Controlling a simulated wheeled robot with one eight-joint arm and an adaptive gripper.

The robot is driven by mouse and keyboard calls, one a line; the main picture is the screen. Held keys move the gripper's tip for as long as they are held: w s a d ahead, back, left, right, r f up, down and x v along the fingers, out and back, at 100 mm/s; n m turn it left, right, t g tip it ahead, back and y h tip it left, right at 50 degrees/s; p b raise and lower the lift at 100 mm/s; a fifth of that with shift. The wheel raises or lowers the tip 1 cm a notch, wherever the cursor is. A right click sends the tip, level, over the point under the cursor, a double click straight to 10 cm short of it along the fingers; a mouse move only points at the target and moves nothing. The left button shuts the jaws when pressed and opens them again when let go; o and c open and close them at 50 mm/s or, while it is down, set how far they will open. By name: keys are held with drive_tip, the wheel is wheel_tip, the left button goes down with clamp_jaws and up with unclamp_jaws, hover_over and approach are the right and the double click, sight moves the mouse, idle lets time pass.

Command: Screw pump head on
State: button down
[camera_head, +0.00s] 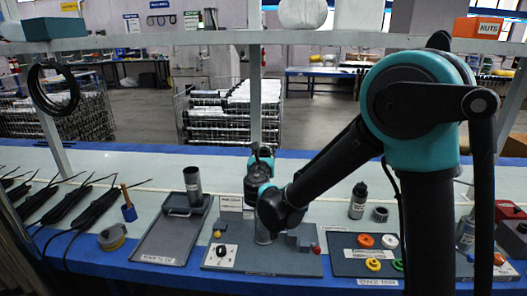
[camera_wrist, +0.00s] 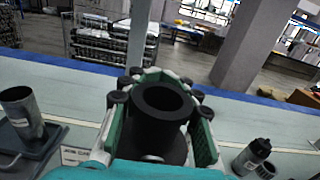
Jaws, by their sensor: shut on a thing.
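My gripper (camera_wrist: 158,108) is shut around a black hollow cylinder (camera_wrist: 160,98), which looks like the pump head, with one green finger on each side. The cylinder's open round top faces up toward the wrist camera. A wider dark round part shows just below it; whether the two touch or are threaded is hidden. In the head view my gripper (camera_head: 262,158) is above the middle station board (camera_head: 225,262). A grey upright cylinder (camera_head: 264,236) shows on the board beneath my wrist, mostly covered by the arm. Another grey tube (camera_head: 193,184) stands upright on the left tray (camera_head: 165,238).
A black bottle (camera_head: 358,203) and a dark ring (camera_head: 381,214) stand right of the station, behind a board with coloured round pieces (camera_head: 365,240). A shelf (camera_head: 190,42) crosses above the bench.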

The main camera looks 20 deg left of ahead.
drive_tip(key=shift+f, duration=0.15)
drive_tip(key=shift+f, duration=2.75)
drive_tip(key=shift+f, duration=1.05)
drive_tip(key=c, duration=1)
unclamp_jaws()
drive_tip(key=shift+s+d, duration=0.1)
drive_tip(key=shift+s, duration=0.05)
drive_tip(key=v, duration=1.1)
drive_tip(key=shift+s+d, duration=0.15)
drive_tip(key=shift+s, duration=0.2)
